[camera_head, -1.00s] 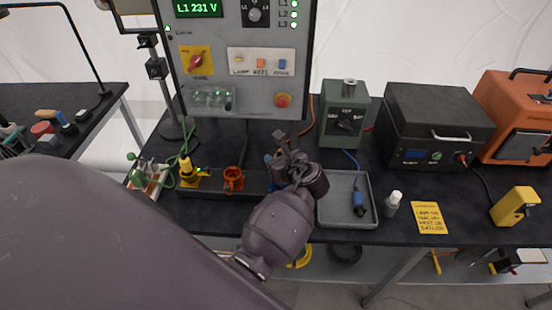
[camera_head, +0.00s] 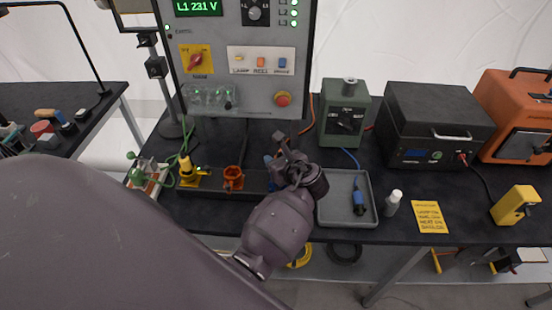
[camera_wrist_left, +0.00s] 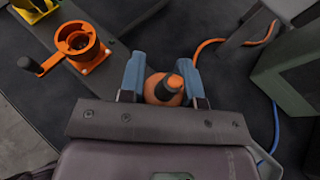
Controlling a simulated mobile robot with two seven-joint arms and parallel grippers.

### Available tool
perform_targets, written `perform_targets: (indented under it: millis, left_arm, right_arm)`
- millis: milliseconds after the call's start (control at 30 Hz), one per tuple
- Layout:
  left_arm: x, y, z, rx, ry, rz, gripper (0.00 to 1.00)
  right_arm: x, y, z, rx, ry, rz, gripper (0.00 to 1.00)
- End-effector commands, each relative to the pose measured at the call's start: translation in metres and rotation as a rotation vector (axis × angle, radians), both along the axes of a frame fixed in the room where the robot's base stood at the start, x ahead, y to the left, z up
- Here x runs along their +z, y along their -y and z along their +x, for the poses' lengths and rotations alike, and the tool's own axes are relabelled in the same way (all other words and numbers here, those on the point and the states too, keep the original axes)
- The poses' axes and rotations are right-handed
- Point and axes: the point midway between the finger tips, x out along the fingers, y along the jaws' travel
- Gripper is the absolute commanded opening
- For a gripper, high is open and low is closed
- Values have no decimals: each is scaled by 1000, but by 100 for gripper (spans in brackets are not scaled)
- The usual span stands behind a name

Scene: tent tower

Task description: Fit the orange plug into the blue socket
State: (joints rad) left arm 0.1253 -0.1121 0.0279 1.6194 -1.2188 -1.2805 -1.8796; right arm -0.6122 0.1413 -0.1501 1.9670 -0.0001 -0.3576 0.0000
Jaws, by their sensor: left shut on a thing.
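My left gripper (camera_head: 284,160) is over the right part of the dark socket strip. In the left wrist view its two blue-grey fingers (camera_wrist_left: 160,82) are shut on the orange plug (camera_wrist_left: 158,96), whose dark rear end faces the camera. A little blue shows beside the gripper in the head view, but I cannot tell whether it is the blue socket or a finger. The blue socket is otherwise hidden under the hand, and I cannot tell whether the plug touches it. My right gripper is not in view.
An orange socket (camera_head: 233,179) with an open lid and a yellow socket (camera_head: 190,174) stand left of my gripper. A grey tray (camera_head: 328,214) holding a blue plug (camera_head: 359,200) lies at the right. A green box (camera_head: 344,116) and the control panel (camera_head: 238,85) stand behind.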

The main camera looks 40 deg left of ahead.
Motion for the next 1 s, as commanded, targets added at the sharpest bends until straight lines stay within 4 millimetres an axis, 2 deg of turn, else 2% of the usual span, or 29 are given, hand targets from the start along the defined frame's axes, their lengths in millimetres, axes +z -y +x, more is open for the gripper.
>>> perform_targets:
  millis: [1000]
  left_arm:
    - [-21,0,0,0,-1,0,8]
  right_arm:
    - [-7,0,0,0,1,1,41]
